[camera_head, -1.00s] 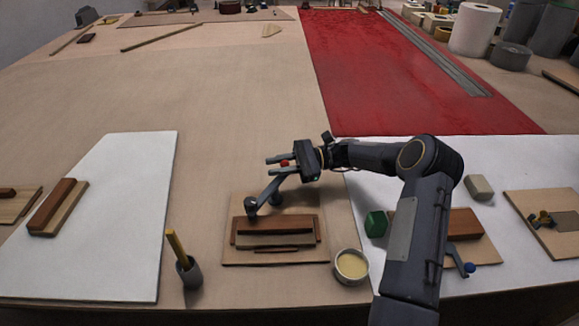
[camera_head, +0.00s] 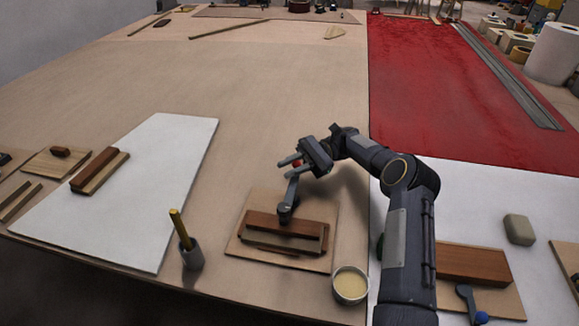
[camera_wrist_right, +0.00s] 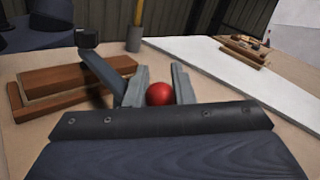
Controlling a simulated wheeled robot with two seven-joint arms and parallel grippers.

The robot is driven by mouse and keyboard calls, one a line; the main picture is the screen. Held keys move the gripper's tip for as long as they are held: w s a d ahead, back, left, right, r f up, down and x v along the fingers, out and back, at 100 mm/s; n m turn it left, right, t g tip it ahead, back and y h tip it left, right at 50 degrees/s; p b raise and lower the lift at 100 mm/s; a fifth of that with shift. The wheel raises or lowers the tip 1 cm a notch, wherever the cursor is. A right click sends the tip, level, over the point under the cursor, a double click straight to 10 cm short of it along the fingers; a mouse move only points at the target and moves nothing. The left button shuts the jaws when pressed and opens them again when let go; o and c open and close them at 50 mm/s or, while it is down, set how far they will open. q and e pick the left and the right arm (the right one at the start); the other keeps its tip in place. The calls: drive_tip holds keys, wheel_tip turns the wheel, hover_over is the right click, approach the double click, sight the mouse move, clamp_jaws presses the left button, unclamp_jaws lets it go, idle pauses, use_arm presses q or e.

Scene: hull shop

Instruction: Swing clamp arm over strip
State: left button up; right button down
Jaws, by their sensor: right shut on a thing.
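A wooden fixture board (camera_head: 245,249) lies near the table's front edge. On it sits a reddish-brown wooden block (camera_head: 262,221), with a thin dark wooden strip (camera_head: 283,248) along its front side. The grey clamp arm (camera_head: 291,191) has a red ball knob, and its dark lower end appears at the block's back edge. My right gripper (camera_head: 290,163) is shut on the red knob (camera_wrist_right: 159,94), which shows between the two fingers in the right wrist view. There the clamp arm (camera_wrist_right: 102,75) runs off beside the block (camera_wrist_right: 75,78). My left gripper is out of view.
A cup with a yellow stick (camera_head: 190,256) stands left of the board, and a round tin (camera_head: 350,285) stands close at its front right corner. White panels (camera_head: 135,185) lie on both sides. The table behind is mostly clear.

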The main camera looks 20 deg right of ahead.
idle(0.3)
drive_tip(key=c, duration=1.2)
unclamp_jaws()
drive_tip(key=shift+c, duration=0.2)
drive_tip(key=shift+r, duration=0.1)
drive_tip(key=shift+r, duration=0.2)
wheel_tip(320, 180, up, 9)
hover_over(290, 187)
drive_tip(key=s+a+r, duration=0.3)
drive_tip(key=s, duration=0.5)
drive_tip(key=shift+s+a+r, duration=0.2)
drive_tip(key=shift+s+r, duration=0.05)
